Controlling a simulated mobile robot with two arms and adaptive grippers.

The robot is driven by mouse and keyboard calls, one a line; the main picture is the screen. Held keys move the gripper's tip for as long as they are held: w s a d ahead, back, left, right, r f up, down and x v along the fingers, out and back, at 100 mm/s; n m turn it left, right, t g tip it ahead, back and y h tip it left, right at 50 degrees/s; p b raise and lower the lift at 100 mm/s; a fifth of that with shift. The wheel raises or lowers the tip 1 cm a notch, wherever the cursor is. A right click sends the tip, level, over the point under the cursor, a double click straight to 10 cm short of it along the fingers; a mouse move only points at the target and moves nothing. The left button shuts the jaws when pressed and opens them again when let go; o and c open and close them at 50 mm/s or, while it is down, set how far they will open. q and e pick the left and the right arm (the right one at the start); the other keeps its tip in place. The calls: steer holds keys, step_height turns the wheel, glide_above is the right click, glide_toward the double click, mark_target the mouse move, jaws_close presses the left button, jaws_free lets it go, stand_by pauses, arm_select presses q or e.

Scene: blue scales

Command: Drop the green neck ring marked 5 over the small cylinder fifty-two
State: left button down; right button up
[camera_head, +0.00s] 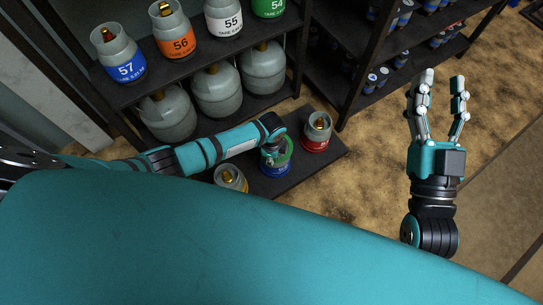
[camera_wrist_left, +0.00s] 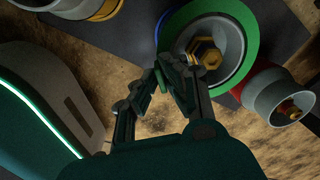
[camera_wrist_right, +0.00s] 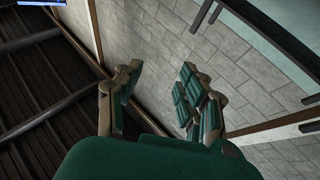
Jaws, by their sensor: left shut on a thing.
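A small cylinder with a blue band (camera_head: 273,168), whose number I cannot read, stands on a low dark platform between a red and a yellow one. The green neck ring (camera_head: 288,152) is at its top; its mark is hidden. In the left wrist view the ring (camera_wrist_left: 246,20) surrounds the grey collar and brass valve (camera_wrist_left: 207,53). I cannot tell whether it rests on the cylinder or is held just above. My left gripper (camera_wrist_left: 170,75) is shut on the ring's near edge. My right gripper (camera_head: 441,82) is open and empty, far to the right.
The red-banded cylinder (camera_head: 316,133) stands close on the right, the yellow-banded one (camera_head: 231,178) close on the left. The dark platform (camera_head: 322,160) has bare room at its right front. A shelf (camera_head: 193,65) with larger cylinders rises behind. Floor (camera_head: 360,175) is clear at right.

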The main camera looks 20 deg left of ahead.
arm_select(q)
steer(key=shift+f, duration=0.35)
arm_select(e)
steer(key=shift+s+r+t, duration=0.3)
steer(key=shift+r+t, duration=0.1)
steer(key=shift+r, duration=0.15)
steer(key=shift+s+r+t, duration=0.25)
steer(key=shift+r+t, duration=0.15)
steer(key=shift+r, duration=0.15)
arm_select(q)
steer(key=c, duration=1.4)
jaws_free()
steer(key=shift+r, duration=0.1)
arm_select(e)
steer(key=shift+w+f, duration=0.1)
